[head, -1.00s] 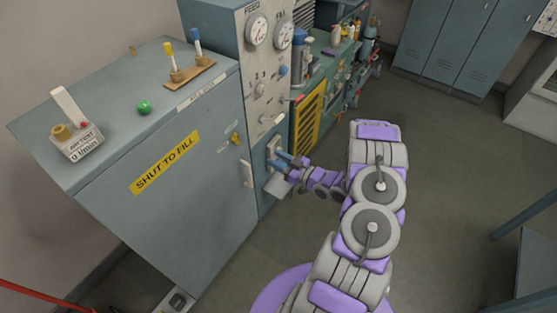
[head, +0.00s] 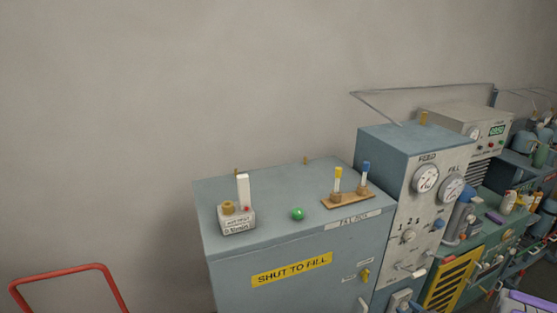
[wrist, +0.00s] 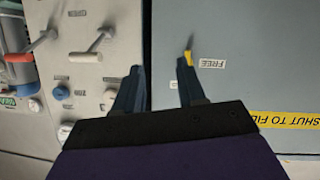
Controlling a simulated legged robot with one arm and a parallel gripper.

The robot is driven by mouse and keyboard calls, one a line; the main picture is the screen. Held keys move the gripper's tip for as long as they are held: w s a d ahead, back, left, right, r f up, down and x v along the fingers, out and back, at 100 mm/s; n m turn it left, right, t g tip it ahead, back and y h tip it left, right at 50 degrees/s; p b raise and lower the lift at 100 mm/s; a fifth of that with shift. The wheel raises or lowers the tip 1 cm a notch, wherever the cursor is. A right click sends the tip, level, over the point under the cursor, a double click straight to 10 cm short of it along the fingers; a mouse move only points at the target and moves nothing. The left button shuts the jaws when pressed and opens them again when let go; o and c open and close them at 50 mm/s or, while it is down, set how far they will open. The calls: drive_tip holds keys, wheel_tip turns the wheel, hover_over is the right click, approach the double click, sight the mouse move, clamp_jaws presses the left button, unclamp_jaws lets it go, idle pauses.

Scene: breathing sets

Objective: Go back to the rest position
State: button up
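My gripper (wrist: 158,85) shows in the wrist view with its two dark blue fingers spread apart and nothing between them. It faces the seam between the pale control panel (wrist: 85,100) and the grey-blue cabinet (wrist: 260,85). A yellow latch (wrist: 188,56) with a "FREE" label beside it appears just past the right fingertip; I cannot tell whether they touch. In the head view the gripper is out of the picture, and only a purple and grey piece of my arm shows at the bottom right corner.
The "SHUT TO FILL" cabinet (head: 300,290) carries a flow meter (head: 237,220), a green ball (head: 297,214) and a wooden rack (head: 348,200) with two tubes. The gauge panel (head: 425,215) stands right of it. A red rail (head: 65,274) is at lower left.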

wheel_tip(320, 180, up, 11)
drive_tip(key=s+d+m+g+h+b, duration=0.1)
drive_tip(key=s+d+m+g+h, duration=0.1)
drive_tip(key=g+h, duration=0.45)
drive_tip(key=s+a+r+m+g+h, duration=0.1)
drive_tip(key=s+a+r+m+g, duration=0.1)
drive_tip(key=s+a+r, duration=0.3)
drive_tip(key=s+a+r+g+y+b, duration=0.1)
drive_tip(key=s+a+r+g+y, duration=0.1)
drive_tip(key=s+a, duration=1)
drive_tip(key=s+a+r+m+g+y+b, duration=0.1)
drive_tip(key=s+a+r+g, duration=0.3)
drive_tip(key=s+a, duration=0.9)
drive_tip(key=s+g+y, duration=0.1)
drive_tip(key=s, duration=0.4)
drive_tip(key=shift+s+a+r, duration=0.2)
drive_tip(key=shift+s+r, duration=0.1)
drive_tip(key=shift+r, duration=0.1)
